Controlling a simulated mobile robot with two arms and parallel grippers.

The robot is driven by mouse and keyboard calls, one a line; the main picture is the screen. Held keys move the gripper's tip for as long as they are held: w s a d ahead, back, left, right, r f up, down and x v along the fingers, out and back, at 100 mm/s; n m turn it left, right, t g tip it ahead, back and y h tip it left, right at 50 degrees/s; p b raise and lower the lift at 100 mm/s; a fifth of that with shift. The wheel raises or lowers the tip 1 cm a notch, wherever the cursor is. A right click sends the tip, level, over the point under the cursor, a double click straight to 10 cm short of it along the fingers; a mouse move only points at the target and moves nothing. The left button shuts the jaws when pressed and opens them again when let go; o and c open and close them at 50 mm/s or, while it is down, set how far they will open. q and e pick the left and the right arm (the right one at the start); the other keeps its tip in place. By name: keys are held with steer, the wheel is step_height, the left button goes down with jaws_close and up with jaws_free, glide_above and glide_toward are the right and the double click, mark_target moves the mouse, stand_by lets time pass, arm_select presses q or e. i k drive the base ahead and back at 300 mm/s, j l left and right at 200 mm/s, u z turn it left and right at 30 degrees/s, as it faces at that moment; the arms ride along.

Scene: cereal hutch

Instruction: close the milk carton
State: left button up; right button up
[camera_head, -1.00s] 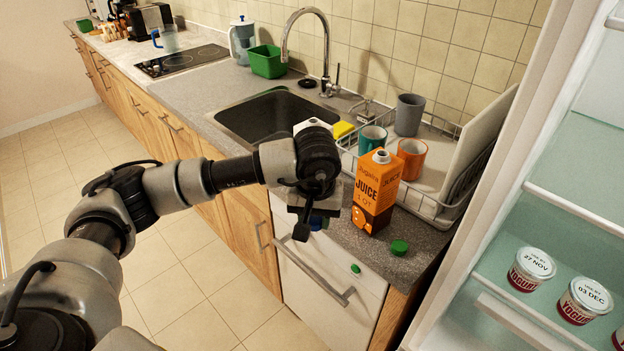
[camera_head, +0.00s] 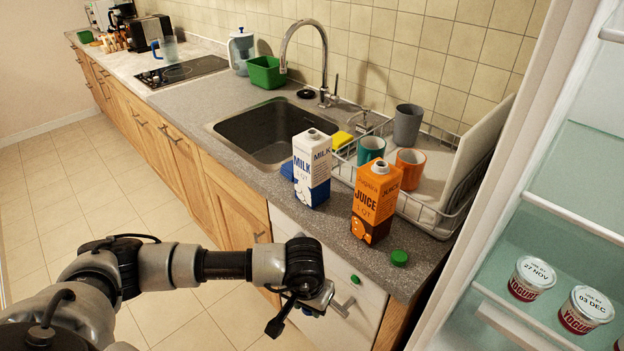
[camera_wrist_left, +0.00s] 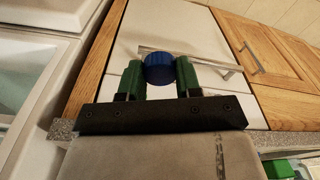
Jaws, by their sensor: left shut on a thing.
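The white and blue milk carton (camera_head: 312,172) stands upright on the counter beside the sink, with its round spout bare on top. My left gripper (camera_wrist_left: 159,75) is shut on a blue cap (camera_wrist_left: 160,68), held between its green finger pads. In the head view, the gripper is low in front of the white drawer front, below the counter edge and apart from the carton. The cap is mostly hidden there by the gripper. My right gripper is not in view.
An orange juice carton (camera_head: 374,208) stands right of the milk, with a green cap (camera_head: 399,257) on the counter near it. A dish rack (camera_head: 440,214) with cups is behind. The open fridge (camera_head: 545,240) with yogurts bounds the right.

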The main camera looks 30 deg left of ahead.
mark_target(312, 148)
steer(key=i+j, duration=0.1)
steer(key=j, duration=0.4)
steer(key=i+j, duration=0.1)
steer(key=j, duration=0.4)
steer(key=i+j, duration=0.1)
steer(key=j, duration=0.4)
steer(key=i+j, duration=0.1)
steer(key=j, duration=0.4)
steer(key=i+j, duration=0.1)
steer(key=j, duration=0.4)
steer(key=i+j, duration=0.1)
steer(key=j, duration=0.9)
steer(key=i+j, duration=0.15)
steer(key=j, duration=0.35)
steer(key=z, duration=1.85)
